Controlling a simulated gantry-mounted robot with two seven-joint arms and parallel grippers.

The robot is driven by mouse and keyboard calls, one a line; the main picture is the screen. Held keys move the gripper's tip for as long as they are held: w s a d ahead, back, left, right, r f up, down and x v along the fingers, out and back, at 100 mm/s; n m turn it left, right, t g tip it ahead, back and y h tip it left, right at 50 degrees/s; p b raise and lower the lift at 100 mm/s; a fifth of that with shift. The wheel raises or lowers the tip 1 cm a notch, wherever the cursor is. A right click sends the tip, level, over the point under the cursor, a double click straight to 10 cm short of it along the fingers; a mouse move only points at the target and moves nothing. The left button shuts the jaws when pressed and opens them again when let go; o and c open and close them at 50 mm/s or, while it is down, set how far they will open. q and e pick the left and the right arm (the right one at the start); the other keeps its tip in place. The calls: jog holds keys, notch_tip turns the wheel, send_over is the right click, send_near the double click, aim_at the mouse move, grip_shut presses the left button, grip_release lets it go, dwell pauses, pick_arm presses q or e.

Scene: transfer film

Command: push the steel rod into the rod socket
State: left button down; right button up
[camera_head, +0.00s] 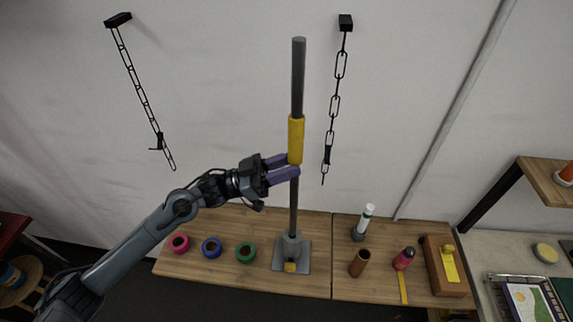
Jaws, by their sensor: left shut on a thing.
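The steel rod (298,75) is long, grey and roughly upright, with a yellow sleeve (296,135) around its middle. Its lower end meets the grey rod socket (292,247), which stands on a square base plate on the wooden table. How deep the rod sits in the socket I cannot tell. My left gripper (291,168) has purple fingers. It is shut on the rod at the lower end of the yellow sleeve; the fingers partly hide that spot. My right gripper is not in view.
Pink (179,243), blue (211,247) and green (245,252) rings lie left of the socket. A white-topped cylinder (366,218), brown cup (359,263), pink bottle (404,258) and wooden block (434,265) stand right. Chains (335,105) hang on the wall beside the rod.

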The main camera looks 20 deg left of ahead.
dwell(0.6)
pick_arm(q)
jog(key=shift+f, duration=0.15)
jog(key=shift+f+b, duration=1.4)
jog(key=shift+f, duration=0.75)
jog(key=shift+f+b, duration=0.7)
jog(key=shift+f, duration=0.4)
notch_tip(320, 180, down, 7)
jog(key=b, duration=0.4)
dwell(0.7)
jog(key=shift+f+b, duration=0.4)
jog(key=shift+b, duration=0.1)
jog(key=shift+f, duration=0.15)
